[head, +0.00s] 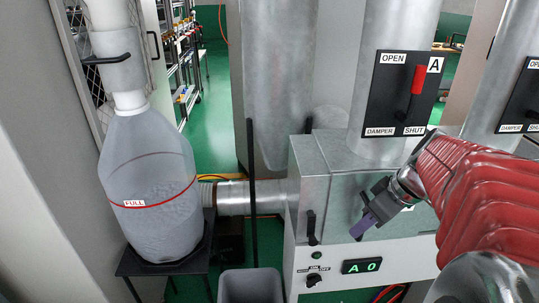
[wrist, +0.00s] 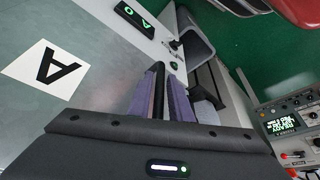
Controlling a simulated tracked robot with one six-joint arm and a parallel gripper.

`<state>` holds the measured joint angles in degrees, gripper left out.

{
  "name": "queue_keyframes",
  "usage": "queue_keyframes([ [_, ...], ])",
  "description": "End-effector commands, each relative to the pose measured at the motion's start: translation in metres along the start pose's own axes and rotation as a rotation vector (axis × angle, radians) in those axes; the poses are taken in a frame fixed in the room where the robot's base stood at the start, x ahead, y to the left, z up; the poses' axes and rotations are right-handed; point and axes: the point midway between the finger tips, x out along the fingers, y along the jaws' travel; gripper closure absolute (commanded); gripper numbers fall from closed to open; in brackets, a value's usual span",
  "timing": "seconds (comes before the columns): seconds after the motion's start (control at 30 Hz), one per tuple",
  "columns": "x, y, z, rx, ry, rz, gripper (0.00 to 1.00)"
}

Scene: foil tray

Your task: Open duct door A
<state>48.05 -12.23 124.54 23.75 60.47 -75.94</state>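Duct door A (head: 340,215) is the grey metal front of the box below the duct, with a black upright handle (head: 311,228) near its left edge. It looks shut and flush. Its white A label shows in the wrist view (wrist: 42,73). My gripper (head: 364,226), with purple fingers, is in front of the door, to the right of the handle in the head view. In the wrist view the fingers (wrist: 160,95) stand apart, with the black handle bar (wrist: 158,85) in line between them. In the head view a gap shows between fingertips and handle.
Damper plate A (head: 400,95) above has its red lever grip raised towards OPEN. Below the door are a knob (head: 313,280) and a display reading A 0 (head: 362,266). A grey bin (head: 250,285), a black upright rod (head: 251,190) and a collection bag (head: 150,180) stand left.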

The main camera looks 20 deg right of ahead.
Motion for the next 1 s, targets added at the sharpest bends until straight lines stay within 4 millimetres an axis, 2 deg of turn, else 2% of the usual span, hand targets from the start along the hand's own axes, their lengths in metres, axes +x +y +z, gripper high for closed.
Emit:
queue_keyframes([
  [0.27, -0.0002, 0.0000, 0.0000, 0.000, 0.000, 0.000, 1.00],
  [0.67, -0.0003, -0.0003, -0.0001, 0.000, 0.001, -0.001, 1.00],
  [0.7, -0.0011, 0.0077, 0.0026, 0.004, 0.001, -0.001, 1.00],
  [1.0, -0.0030, 0.0027, 0.0059, -0.007, -0.001, 0.002, 1.00],
])
